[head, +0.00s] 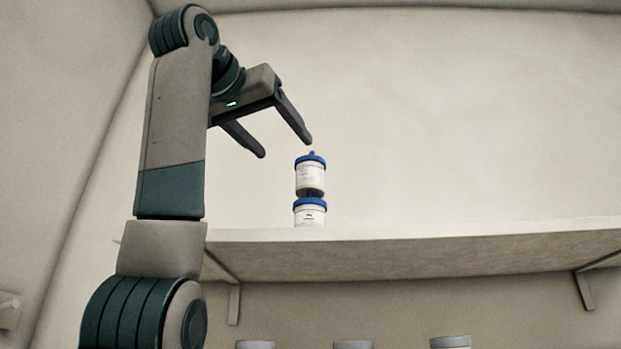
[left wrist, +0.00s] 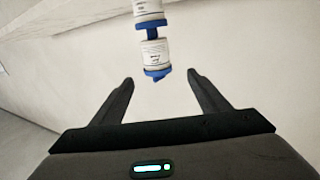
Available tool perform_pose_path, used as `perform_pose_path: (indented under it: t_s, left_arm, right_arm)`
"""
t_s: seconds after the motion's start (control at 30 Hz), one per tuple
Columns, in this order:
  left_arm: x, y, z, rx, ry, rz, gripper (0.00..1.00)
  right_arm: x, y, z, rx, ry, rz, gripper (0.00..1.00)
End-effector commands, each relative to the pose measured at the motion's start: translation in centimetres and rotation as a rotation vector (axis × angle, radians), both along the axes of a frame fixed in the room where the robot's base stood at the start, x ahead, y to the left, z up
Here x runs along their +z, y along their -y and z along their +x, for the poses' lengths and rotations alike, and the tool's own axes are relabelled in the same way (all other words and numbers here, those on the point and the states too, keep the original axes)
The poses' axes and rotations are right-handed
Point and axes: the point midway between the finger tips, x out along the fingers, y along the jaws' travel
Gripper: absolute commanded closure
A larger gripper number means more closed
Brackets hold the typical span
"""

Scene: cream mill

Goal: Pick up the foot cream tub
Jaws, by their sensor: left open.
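Two white tubs with blue lids are stacked on the wall shelf. The upper tub (head: 310,178) stands on the lid of the lower tub (head: 309,215). I cannot read the labels, so I cannot tell which is the foot cream tub. My left gripper (head: 288,148) is open and empty, above and to the left of the stack in the head view. In the left wrist view the upper tub (left wrist: 155,54) shows inverted, ahead of the open fingers (left wrist: 160,80) and near the line between them, with the lower tub (left wrist: 148,10) cut by the top edge. My right gripper is out of view.
The pale shelf (head: 430,247) runs to the right, held by brackets (head: 585,290), and its top looks clear right of the stack. Below it, several grey lids (head: 353,345) show at the bottom edge. A plain wall (head: 450,120) stands behind.

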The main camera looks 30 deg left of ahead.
Motion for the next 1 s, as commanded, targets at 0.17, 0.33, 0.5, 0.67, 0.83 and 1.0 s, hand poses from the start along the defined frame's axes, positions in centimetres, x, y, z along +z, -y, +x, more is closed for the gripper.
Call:
perform_pose_path:
  t_s: [0.17, 0.33, 0.5, 0.67, 0.83, 1.0]
  left_arm:
    - [0.2, -0.4, 2.5, 0.001, -0.002, -0.001, 0.31]
    - [0.2, -0.9, 5.3, 0.002, -0.002, 0.001, 0.31]
    - [0.1, -1.1, 7.1, 0.001, -0.001, 0.000, 0.31]
    - [-0.1, -1.2, 7.5, 0.000, 0.000, 0.000, 0.31]
    - [-0.1, -1.2, 7.5, 0.000, 0.000, 0.000, 0.31]
    - [-0.1, -1.2, 7.7, 0.000, -0.001, 0.000, 0.31]
  right_arm:
    - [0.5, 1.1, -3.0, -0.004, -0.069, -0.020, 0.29]
    - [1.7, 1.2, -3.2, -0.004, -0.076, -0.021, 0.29]
    - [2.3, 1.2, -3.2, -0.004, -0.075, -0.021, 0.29]
    - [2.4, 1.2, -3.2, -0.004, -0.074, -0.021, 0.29]
    - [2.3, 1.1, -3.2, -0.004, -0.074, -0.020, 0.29]
    - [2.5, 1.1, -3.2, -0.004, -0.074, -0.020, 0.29]
